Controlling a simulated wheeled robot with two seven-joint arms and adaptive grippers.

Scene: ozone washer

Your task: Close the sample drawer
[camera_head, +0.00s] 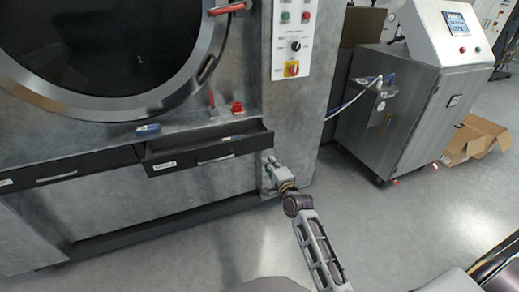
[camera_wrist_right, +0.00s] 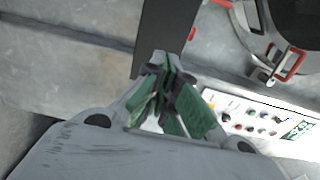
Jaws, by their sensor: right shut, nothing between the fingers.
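The sample drawer (camera_head: 206,152) is a dark drawer with a white label and a bar handle, low on the grey washer. It stands partly pulled out, and its open top shows. My right gripper (camera_head: 269,162) is just beside and below the drawer's right end, with its fingers shut and empty. In the right wrist view the shut fingers with green pads (camera_wrist_right: 166,76) point at a dark strip, which looks like the drawer front (camera_wrist_right: 166,28). I cannot tell whether they touch it. My left gripper is not in view.
A second dark drawer (camera_head: 60,174) is at the left. A round door (camera_head: 110,107) and a control panel (camera_head: 293,40) are above. A blue item (camera_head: 148,129) and a red knob (camera_head: 238,107) are on the ledge. A steel cabinet (camera_head: 400,115) stands right; the floor between is clear.

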